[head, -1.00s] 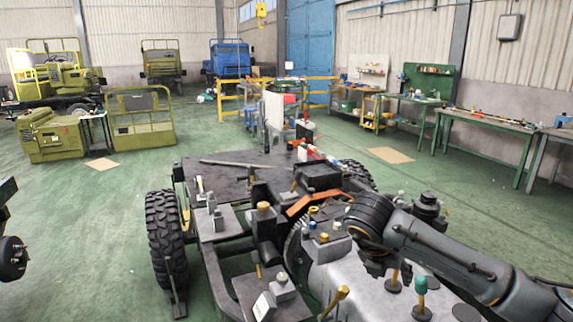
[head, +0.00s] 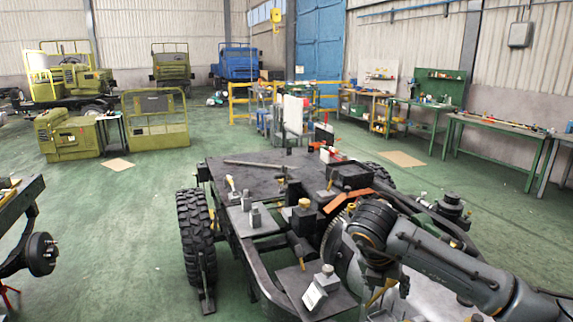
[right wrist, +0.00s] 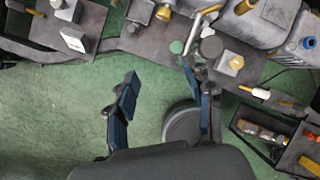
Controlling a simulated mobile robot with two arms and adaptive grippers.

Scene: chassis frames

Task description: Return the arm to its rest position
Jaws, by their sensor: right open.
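My right arm (head: 450,265) reaches in from the lower right in the head view, over the near end of the dark chassis frame (head: 262,262). My right gripper (head: 382,285) hangs below its wrist, partly hidden by it. In the right wrist view the same gripper (right wrist: 160,97) has its two blue-padded fingers spread, with nothing between them but green floor behind. Chassis parts and small tools lie beyond the fingertips there. My left gripper is not in view.
A big tyre (head: 196,235) stands at the chassis's left side. Another chassis part with a hub (head: 40,254) enters at the left edge. Green benches (head: 497,130) line the right wall. In the wrist view a dark tray (right wrist: 272,138) holds small items. Green floor is free left of the chassis.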

